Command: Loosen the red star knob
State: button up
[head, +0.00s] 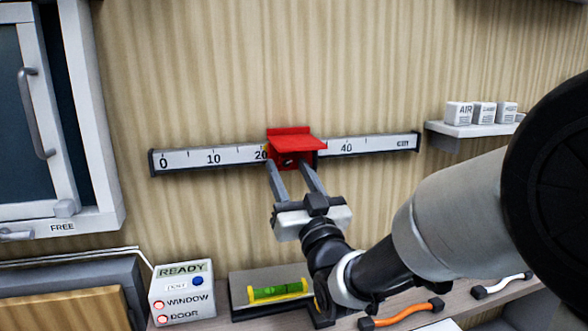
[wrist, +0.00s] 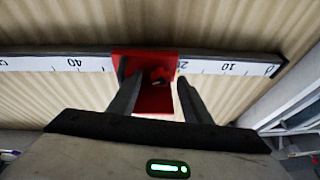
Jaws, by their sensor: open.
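A red slider (head: 290,142) with a projecting top plate sits on a wall-mounted centimetre scale (head: 213,157), between the 20 and 40 marks. The red knob (wrist: 160,76) shows on the slider's face in the wrist view, small and partly in shadow. Its star shape is not clear. My gripper (head: 288,166) is open just below and in front of the slider. In the wrist view the two fingers of my gripper (wrist: 154,78) stand on either side of the knob, apart from each other. I cannot tell whether either finger touches it.
Below are a READY box (head: 182,293) with a blue button and red WINDOW and DOOR lamps, a yellow-green level (head: 277,291), and an orange handle (head: 402,314). A cabinet (head: 80,120) is at left. A shelf (head: 470,130) with labelled blocks is at right.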

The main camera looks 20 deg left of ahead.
jog(key=c, duration=1)
jog(key=shift+f+n+b, duration=0.1)
jog(key=shift+n+b, duration=0.2)
jog(key=shift+b, duration=0.15)
jog(key=shift+d+n+g+y+b, duration=0.1)
jog(key=shift+n+g+y+b, duration=0.35)
jog(key=shift+n+b, duration=0.35)
jog(key=n+g+y+b, duration=0.1)
jog(key=n+b, duration=0.1)
jog(key=n, duration=0.1)
jog(key=shift+w+d+g, duration=0.1)
jog(key=shift+g, duration=0.15)
jog(key=n, duration=0.1)
jog(key=n+g, duration=0.1)
jog(key=n+y, duration=0.1)
jog(key=n, duration=0.1)
jog(key=shift+d+r+b, duration=0.1)
jog(key=shift+r+b, duration=0.2)
jog(key=shift+w+r+n+g, duration=0.15)
jog(key=shift+n+g, duration=0.95)
jog(key=shift+n, duration=1.2)
